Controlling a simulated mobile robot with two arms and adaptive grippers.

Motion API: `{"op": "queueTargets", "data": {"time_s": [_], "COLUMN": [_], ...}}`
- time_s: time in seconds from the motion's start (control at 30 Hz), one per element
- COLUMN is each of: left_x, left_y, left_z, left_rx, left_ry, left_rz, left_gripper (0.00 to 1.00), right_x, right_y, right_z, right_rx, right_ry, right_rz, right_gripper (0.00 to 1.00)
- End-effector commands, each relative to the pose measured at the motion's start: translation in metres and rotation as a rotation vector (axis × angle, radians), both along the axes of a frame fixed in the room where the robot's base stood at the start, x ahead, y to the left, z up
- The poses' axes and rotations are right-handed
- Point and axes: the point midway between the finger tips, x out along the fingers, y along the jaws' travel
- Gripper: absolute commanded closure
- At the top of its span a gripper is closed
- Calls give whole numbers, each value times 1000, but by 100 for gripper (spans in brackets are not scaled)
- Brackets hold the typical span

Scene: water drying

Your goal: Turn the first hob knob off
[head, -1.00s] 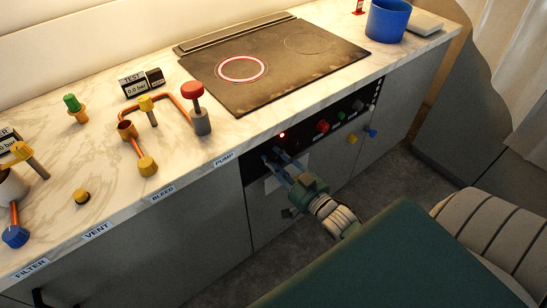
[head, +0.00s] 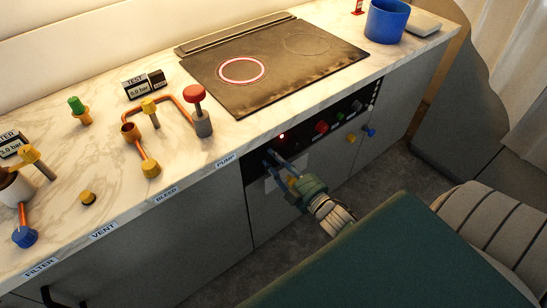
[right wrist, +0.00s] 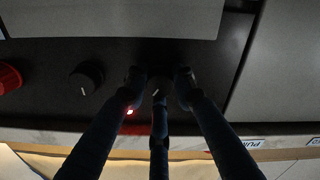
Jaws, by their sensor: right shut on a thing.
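My right gripper (head: 271,157) reaches the dark control panel (head: 318,137) under the counter, at its left end. In the right wrist view the gripper (right wrist: 160,80) has its fingers on both sides of the first hob knob (right wrist: 158,88), a dark knob with a white mark, and is shut on it. In the head view the fingers hide this knob. A red indicator light (head: 282,135) is lit beside it. The left ring (head: 242,69) of the hob glows red; the right ring is dark. My left gripper is not in view.
A second dark knob (right wrist: 87,78) and a red knob (head: 321,127) sit farther along the panel. Yellow (head: 351,138) and blue (head: 369,131) valve handles stick out below. A pump with a red top (head: 194,94) and copper pipework stand on the counter.

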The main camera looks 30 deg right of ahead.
Motion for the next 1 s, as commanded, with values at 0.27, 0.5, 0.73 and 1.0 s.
{"op": "queueTargets", "data": {"time_s": [0.27,0.5,0.73,1.0], "left_x": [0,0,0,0], "left_y": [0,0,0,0], "left_z": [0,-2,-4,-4], "left_rx": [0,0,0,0], "left_ry": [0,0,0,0], "left_rz": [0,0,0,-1], "left_gripper": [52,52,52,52], "right_x": [-1,-1,-1,-1], "right_y": [0,0,0,0], "right_z": [-3,-4,-4,-4], "right_rx": [-255,-434,-543,-597], "right_ry": [-14,-27,-36,-38], "right_rz": [-2,0,0,0], "right_gripper": [100,100,100,100]}}
